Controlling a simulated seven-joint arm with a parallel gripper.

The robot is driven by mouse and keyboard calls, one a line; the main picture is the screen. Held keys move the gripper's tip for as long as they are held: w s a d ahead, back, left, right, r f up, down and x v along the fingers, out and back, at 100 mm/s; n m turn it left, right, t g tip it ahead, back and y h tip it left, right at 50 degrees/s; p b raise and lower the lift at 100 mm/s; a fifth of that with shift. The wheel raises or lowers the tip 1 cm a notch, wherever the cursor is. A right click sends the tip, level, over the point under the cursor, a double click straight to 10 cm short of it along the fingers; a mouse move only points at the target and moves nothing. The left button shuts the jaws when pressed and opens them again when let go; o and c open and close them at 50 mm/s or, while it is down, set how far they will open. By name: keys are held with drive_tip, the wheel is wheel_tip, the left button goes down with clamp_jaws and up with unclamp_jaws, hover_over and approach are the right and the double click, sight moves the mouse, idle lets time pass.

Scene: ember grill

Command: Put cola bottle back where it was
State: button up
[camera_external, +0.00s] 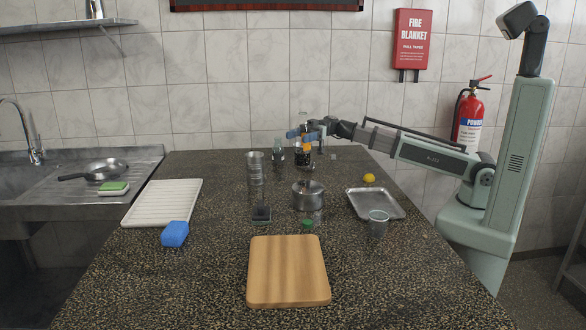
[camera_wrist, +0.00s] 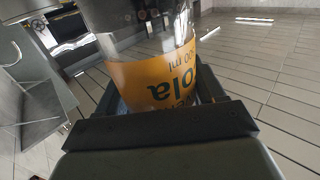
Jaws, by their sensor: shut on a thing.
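The cola bottle (camera_wrist: 155,75) is clear with an orange label, and it fills the top middle of the wrist view. My gripper (camera_external: 304,132) is shut around it at the far end of the counter. In the external view, the bottle's clear upper part (camera_external: 303,117) shows above my gripper, and it looks roughly upright. Dark and orange shapes show just below my gripper, and I cannot tell which belong to the held bottle. I also cannot tell whether its base touches the counter. Another clear bottle (camera_external: 279,153) stands just left of my gripper.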

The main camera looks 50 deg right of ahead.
sight(298, 158)
drive_tip(key=shift+f, duration=4.1)
drive_tip(key=shift+f, duration=0.15)
drive_tip(key=o, duration=1.3)
drive_tip(key=shift+d, duration=0.15)
drive_tip(key=d, duration=1.1)
drive_tip(key=shift+d, duration=0.4)
